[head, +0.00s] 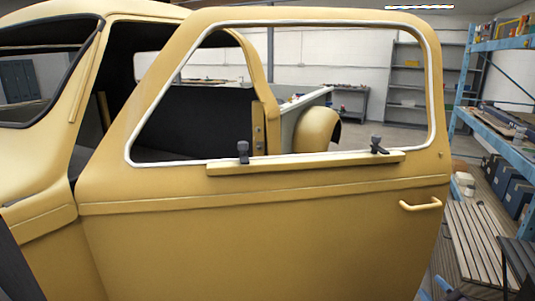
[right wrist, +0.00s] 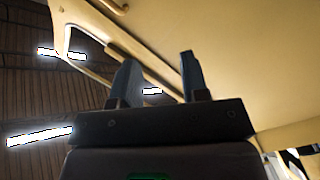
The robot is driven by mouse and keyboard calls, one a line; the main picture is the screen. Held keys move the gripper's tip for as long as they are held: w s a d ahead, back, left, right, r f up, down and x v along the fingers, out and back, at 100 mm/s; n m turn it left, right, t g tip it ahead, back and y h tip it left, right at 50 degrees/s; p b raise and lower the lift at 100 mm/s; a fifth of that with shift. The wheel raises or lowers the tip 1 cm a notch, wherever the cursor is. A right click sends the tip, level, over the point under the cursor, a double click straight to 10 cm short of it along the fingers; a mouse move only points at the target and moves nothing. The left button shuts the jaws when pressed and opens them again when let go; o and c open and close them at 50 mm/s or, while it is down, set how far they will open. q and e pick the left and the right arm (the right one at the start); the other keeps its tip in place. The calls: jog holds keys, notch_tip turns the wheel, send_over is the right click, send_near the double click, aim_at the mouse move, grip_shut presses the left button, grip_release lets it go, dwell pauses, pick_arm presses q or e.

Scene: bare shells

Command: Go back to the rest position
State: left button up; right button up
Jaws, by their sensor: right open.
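A yellow truck door (head: 270,230) stands open in front of me in the head view. A yellow strip (head: 305,162) lies along its window sill, with a dark clamp (head: 243,152) near the left end and another dark clamp (head: 377,145) near the right end. In the right wrist view my right gripper (right wrist: 160,62) is open, with nothing visible between its fingers. The yellow door panel (right wrist: 245,55) and part of its window frame show beyond the fingers, seen from below. I cannot make out either gripper clearly in the head view.
The yellow truck cab (head: 42,165) is at the left. A blue shelf rack (head: 500,140) stands at the right, above a slatted surface (head: 470,240). A grey shelf unit (head: 408,80) is at the back wall.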

jog(key=s+a+f+m+g, duration=0.6)
jog(key=s+a+f+m, duration=0.3)
jog(key=s+a+f, duration=0.6)
jog(key=s+f, duration=0.2)
jog(key=s, duration=0.1)
jog(key=shift+s+a+f+y, duration=0.15)
jog(key=shift+s+f+y, duration=0.05)
jog(key=shift+f+y, duration=0.2)
dwell(0.8)
jog(key=shift+o, duration=0.6)
